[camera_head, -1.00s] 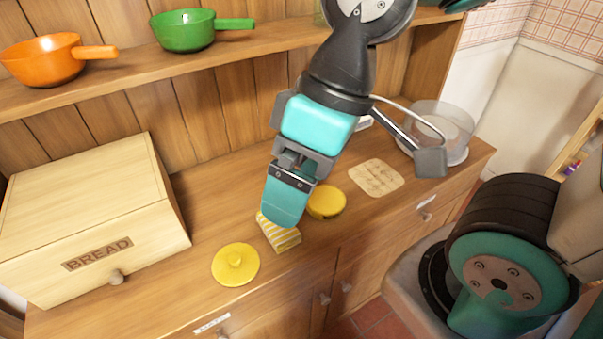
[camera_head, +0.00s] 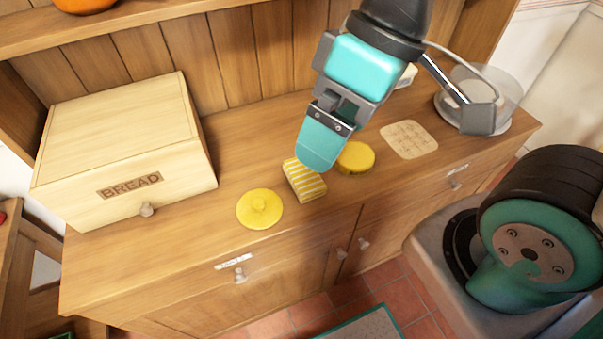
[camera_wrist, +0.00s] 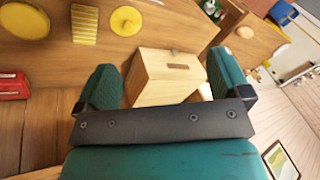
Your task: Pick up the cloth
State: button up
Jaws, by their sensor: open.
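The cloth (camera_head: 308,185) is a small folded piece with yellow and white stripes, lying on the wooden counter (camera_head: 225,225). It also shows in the wrist view at the top left (camera_wrist: 84,24). My gripper (camera_head: 320,150) is open and empty. In the head view its teal finger hangs just above and behind the cloth, overlapping its upper edge; I cannot tell the height gap. In the wrist view the two teal fingers (camera_wrist: 162,82) are wide apart, and the cloth lies outside the space between them, up and to the left.
A yellow lid (camera_head: 259,208) lies left of the cloth, and a yellow round thing (camera_head: 356,157) close on its right. A beige square mat (camera_head: 409,139) and a clear container (camera_head: 507,92) are farther right. The bread box (camera_head: 125,150) stands at left. The counter's front strip is bare.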

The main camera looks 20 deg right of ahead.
dwell(0.3)
jog(key=shift+o, duration=0.5)
jog(key=shift+f, duration=0.1)
jog(key=m+h+b, duration=0.4)
jog(key=m+b, duration=0.3)
jog(key=b, duration=0.8)
send_over(304, 174)
notch_tip(304, 174, down, 17)
jog(key=f, duration=1.1)
jog(key=shift+s+d, duration=0.15)
jog(key=shift+s, duration=0.05)
jog(key=f, duration=0.5)
jog(key=shift+w+a, duration=0.2)
jog(key=shift+c, duration=0.5)
jog(key=c, duration=1)
